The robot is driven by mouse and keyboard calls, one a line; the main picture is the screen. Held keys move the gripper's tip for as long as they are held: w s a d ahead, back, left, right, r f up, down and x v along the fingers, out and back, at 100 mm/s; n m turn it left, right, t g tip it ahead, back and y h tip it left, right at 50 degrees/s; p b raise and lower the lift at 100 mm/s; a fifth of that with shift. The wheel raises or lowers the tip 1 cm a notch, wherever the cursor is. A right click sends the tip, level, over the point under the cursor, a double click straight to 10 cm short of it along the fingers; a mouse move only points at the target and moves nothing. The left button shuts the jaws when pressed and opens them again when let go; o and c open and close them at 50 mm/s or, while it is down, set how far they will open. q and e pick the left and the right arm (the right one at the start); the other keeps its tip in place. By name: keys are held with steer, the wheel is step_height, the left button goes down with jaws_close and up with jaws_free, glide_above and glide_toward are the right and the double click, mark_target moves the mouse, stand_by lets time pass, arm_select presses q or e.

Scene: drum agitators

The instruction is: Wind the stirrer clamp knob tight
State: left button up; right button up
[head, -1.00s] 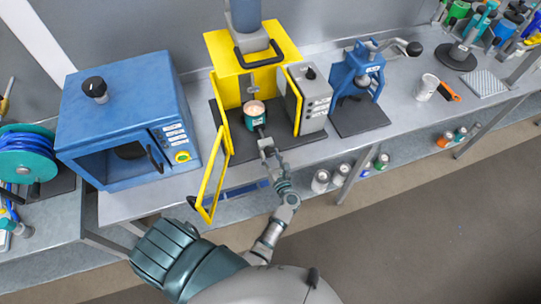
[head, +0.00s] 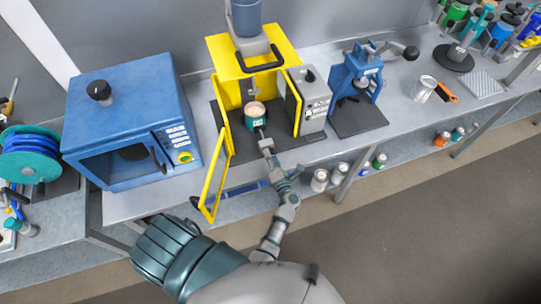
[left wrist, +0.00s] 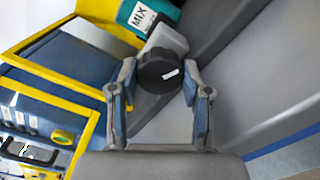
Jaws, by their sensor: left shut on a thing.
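The stirrer is a yellow frame (head: 225,92) with a teal can (head: 256,123) of pale contents standing in it. The can's MIX label shows in the left wrist view (left wrist: 140,16). The black round clamp knob (left wrist: 157,71) with a white mark sits on a grey block in front of the can. My left gripper (head: 264,142) reaches in from the front. In the left wrist view its two fingers stand on either side of the knob, shut on it. The finger contact is partly hidden by the knob. My right gripper is in neither view.
The yellow door (head: 216,176) stands open, left of my forearm. A grey control box (head: 314,98) is close on the right. A blue oven (head: 128,110) stands left, a blue press (head: 355,80) right. Cans sit on a shelf below the bench.

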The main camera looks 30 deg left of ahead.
arm_select(q)
steer(key=shift+d+f+m, duration=0.15)
steer(key=shift+f+m, duration=0.05)
steer(key=shift+m, duration=0.3)
steer(key=o, duration=1.2)
steer(key=shift+c, duration=0.2)
